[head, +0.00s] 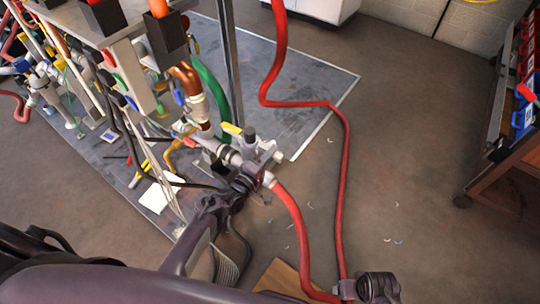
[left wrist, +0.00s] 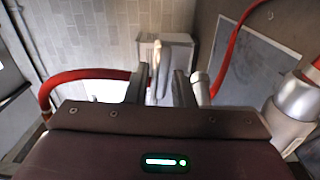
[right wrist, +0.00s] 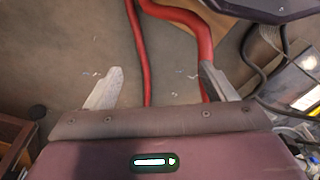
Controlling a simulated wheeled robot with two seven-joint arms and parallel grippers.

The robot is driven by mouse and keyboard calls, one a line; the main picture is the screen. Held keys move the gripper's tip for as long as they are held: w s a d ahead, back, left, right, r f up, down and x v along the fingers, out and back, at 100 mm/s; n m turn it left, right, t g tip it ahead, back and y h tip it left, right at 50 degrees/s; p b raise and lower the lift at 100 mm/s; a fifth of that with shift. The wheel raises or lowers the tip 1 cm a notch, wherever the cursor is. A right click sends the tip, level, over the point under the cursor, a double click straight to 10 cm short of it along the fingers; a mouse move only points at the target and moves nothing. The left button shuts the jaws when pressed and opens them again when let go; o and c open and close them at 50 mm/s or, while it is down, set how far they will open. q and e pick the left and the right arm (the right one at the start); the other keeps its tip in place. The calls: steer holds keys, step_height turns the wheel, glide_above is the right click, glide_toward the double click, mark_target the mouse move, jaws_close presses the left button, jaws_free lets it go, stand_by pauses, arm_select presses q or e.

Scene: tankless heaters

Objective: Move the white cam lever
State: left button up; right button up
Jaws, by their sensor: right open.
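The white cam lever (left wrist: 161,62) stands between the two fingers of my left gripper (left wrist: 162,87) in the left wrist view. The fingers are brought close together around it. I cannot tell whether both touch it. In the head view my left gripper (head: 243,185) is at the pale coupling (head: 268,180) where the red hose (head: 292,215) joins the pipework, and it hides most of the lever there. My right gripper (right wrist: 158,88) is open and empty, with its fingers wide apart above the floor. In the head view it shows at the bottom edge (head: 372,287).
A dense pipe assembly (head: 185,85) with valves and a metal post stands at the left on a grey mat (head: 320,90). The red hose loops across the floor. A wheeled cart (head: 515,160) stands at the right. The floor between hose and cart is mostly clear.

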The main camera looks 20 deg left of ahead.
arm_select(q)
steer(key=p+v, duration=0.1)
steer(key=v, duration=0.6)
steer(key=shift+s+a, duration=0.15)
steer(key=shift+s, duration=0.2)
arm_select(e)
steer(key=f, duration=0.3)
steer(key=d+f, duration=0.1)
steer(key=shift+s+f, duration=0.15)
steer(key=shift+s, duration=0.25)
